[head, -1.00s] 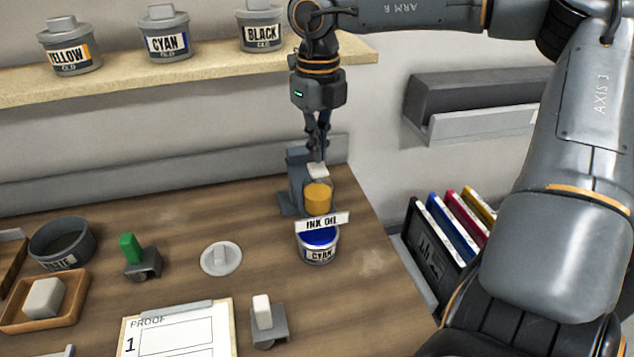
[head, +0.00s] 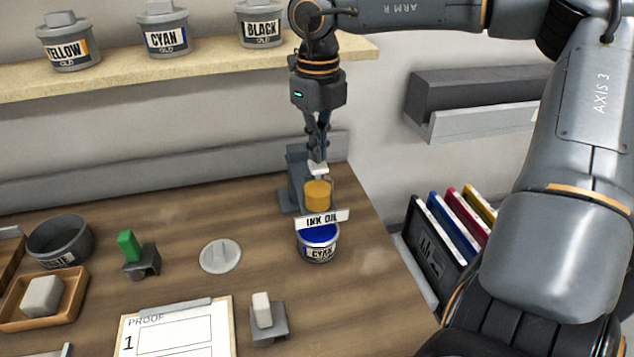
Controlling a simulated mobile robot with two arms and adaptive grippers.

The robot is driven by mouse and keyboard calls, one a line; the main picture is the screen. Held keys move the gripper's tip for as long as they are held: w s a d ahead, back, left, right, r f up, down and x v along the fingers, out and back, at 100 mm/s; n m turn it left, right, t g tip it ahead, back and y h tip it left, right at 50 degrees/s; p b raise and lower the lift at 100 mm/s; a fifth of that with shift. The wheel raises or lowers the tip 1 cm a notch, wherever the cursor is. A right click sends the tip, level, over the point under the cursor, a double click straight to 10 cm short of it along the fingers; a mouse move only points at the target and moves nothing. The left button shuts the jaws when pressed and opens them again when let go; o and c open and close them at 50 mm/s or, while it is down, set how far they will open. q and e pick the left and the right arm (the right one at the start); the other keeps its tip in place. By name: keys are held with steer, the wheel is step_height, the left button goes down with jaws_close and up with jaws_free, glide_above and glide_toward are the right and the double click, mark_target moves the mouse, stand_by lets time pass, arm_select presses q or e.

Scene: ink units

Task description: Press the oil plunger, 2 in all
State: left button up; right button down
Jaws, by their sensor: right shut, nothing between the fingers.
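The ink oil dispenser stands at the back right of the bench in the head view. It has a grey stand (head: 296,180), an amber oil reservoir (head: 317,195), a white plunger top (head: 318,169) and an INK OIL label (head: 322,219). An open cyan ink can (head: 318,243) with blue ink sits just below the label. My right gripper (head: 318,157) is shut and empty, pointing down with its fingertips at the plunger top. They look to be touching it. My left gripper is not in view.
A round grey lid (head: 220,256), a green-handled tool (head: 130,247), a white-topped tool (head: 263,310), a proof clipboard (head: 178,331) and a waste bowl (head: 61,240) lie on the bench. Lidded cans stand on the shelf (head: 190,75). A rack of coloured cards (head: 450,240) is at right.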

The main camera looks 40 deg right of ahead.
steer(key=shift+f+b, duration=0.95)
steer(key=shift+f, duration=0.2)
steer(key=shift+r, duration=0.1)
steer(key=shift+r+p, duration=1.05)
steer(key=shift+r, duration=0.45)
steer(key=shift+f, duration=0.15)
